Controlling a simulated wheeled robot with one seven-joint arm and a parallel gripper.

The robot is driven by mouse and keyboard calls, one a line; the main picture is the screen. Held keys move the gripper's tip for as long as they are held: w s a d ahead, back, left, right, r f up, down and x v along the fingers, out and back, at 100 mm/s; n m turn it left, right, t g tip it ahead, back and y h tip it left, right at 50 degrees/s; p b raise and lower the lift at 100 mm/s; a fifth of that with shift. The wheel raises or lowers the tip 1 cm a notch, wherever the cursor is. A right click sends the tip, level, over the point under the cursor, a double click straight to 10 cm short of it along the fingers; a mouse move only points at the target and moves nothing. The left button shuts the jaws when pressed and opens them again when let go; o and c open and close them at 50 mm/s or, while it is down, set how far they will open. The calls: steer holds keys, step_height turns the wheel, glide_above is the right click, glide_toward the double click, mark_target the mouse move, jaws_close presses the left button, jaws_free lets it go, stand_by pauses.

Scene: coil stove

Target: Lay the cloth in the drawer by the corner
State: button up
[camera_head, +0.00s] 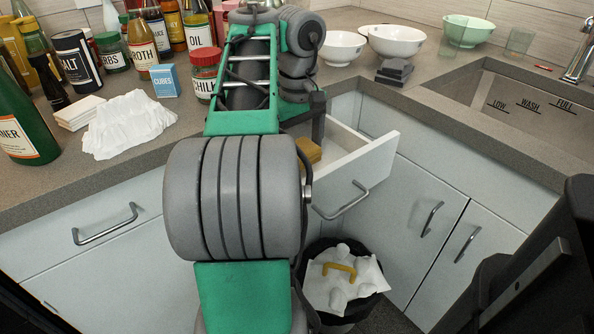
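The drawer by the corner (372,158) is pulled open, with its white front and bar handle facing the floor space. A yellow-tan object (308,152) shows at its left side, partly hidden by my arm. A crumpled white cloth or paper (128,124) lies on the left counter. A small dark grey stack (394,71), possibly folded cloth, lies on the counter by the sink. My gripper (317,122) is mostly hidden behind my arm, over the back left of the drawer; I cannot tell whether it holds anything.
Bottles and jars crowd the left counter, with a blue box (165,81) and a red-lidded jar (205,75) near my arm. A bin (322,257) with white waste stands below the drawer.

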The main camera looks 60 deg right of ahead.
step_height(320, 180, down, 3)
steer(key=shift+f+b, duration=0.2)
steer(key=shift+b, duration=0.8)
steer(key=shift+r, duration=0.15)
steer(key=o, duration=0.9)
steer(key=shift+r+p, duration=0.1)
steer(key=shift+p, duration=0.2)
step_height(320, 180, up, 12)
steer(key=p, duration=1.1)
